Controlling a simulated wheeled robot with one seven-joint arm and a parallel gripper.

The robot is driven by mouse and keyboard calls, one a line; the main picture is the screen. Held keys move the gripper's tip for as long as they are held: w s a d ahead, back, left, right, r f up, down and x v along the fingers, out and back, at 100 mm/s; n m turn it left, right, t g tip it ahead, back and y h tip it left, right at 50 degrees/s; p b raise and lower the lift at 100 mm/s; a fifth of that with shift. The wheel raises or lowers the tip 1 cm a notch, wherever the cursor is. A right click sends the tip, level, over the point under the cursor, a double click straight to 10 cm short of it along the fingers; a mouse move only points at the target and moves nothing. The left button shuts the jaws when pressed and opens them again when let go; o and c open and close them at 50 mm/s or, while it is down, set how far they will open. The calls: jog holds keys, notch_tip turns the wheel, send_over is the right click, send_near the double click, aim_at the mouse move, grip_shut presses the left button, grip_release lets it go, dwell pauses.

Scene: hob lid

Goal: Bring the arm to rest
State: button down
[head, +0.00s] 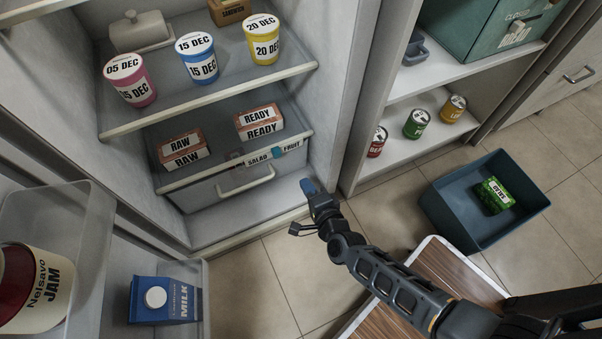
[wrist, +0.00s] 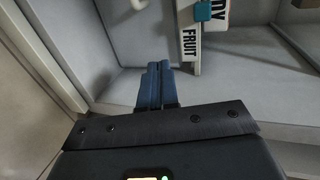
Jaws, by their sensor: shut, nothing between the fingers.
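My gripper (head: 308,187) is at the lower right edge of the open fridge, in front of its right side wall. Its blue fingers are together and empty; they also show in the wrist view (wrist: 156,84). My arm reaches up to it from the lower right of the head view, over the tiled floor and a wooden top. The gripper appears apart from the drawer (head: 225,190) with the SALAD and FRUIT labels. In the wrist view the FRUIT label (wrist: 190,43) is just beyond the fingers, with a blue clip (wrist: 203,11) near it.
The fridge shelf (head: 205,100) holds pink, blue and yellow dated tubs. RAW (head: 183,150) and READY (head: 259,122) boxes sit below. Milk (head: 165,300) and a jam jar (head: 35,285) are at left. A blue crate (head: 455,232) holding a green box stands on the floor at right, near shelved cans.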

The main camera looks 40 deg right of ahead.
jog(key=shift+v, duration=0.85)
jog(key=s+a+r+n+t+y, duration=0.1)
jog(key=s+a+r+n+y, duration=0.15)
jog(key=s+r+n, duration=0.85)
jog(key=s+a+r+n+y, duration=0.1)
jog(key=s+a+r+n, duration=0.2)
jog(key=s+r+n, duration=0.75)
jog(key=s+r+p, duration=0.2)
jog(key=r+p, duration=1.2)
jog(key=r, duration=0.7)
jog(key=s+r+p, duration=0.2)
jog(key=r+p, duration=1.3)
jog(key=r, duration=0.6)
jog(key=shift+a+y, duration=0.25)
jog(key=shift+y, duration=0.2)
jog(key=shift+s, duration=0.15)
